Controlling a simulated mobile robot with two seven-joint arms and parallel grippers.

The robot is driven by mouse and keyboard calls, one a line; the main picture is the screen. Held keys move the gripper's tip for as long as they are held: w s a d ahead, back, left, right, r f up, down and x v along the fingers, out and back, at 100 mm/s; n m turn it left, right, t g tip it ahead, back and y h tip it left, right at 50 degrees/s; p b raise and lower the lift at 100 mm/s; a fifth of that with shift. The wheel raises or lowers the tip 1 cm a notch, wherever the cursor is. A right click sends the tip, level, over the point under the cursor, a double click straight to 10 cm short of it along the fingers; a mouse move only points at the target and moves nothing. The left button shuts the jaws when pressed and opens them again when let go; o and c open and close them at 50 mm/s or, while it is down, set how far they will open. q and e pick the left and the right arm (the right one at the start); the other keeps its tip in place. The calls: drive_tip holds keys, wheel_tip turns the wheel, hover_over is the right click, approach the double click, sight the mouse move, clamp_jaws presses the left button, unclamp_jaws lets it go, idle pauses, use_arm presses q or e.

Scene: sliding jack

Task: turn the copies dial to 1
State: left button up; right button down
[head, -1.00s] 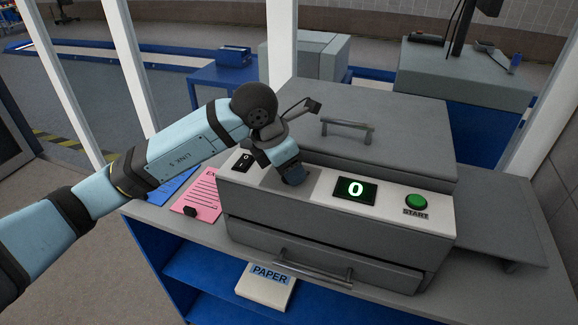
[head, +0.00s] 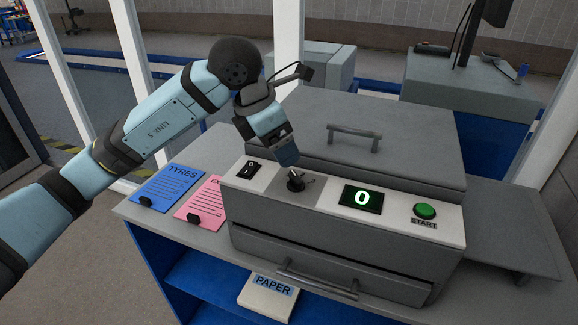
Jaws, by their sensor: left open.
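The copier's copies dial (head: 296,182) is a small dark knob on the front control panel, between the rocker switch and the display. The display (head: 362,197) reads a green 0. My left gripper (head: 287,157) is just above and behind the dial in the head view, pointing down at the panel. It is open and looks empty, apart from the dial. The dial is in plain view below the fingertips. My right gripper is not in view.
A rocker switch (head: 248,170) sits left of the dial and a green START button (head: 425,211) at the panel's right. The copier lid (head: 400,130) with its handle is shut behind. Blue (head: 166,188) and pink (head: 199,204) sheets lie left. A paper pack (head: 268,295) sits below.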

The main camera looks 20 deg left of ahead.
use_arm(q)
drive_tip(key=v, duration=0.5)
idle(0.3)
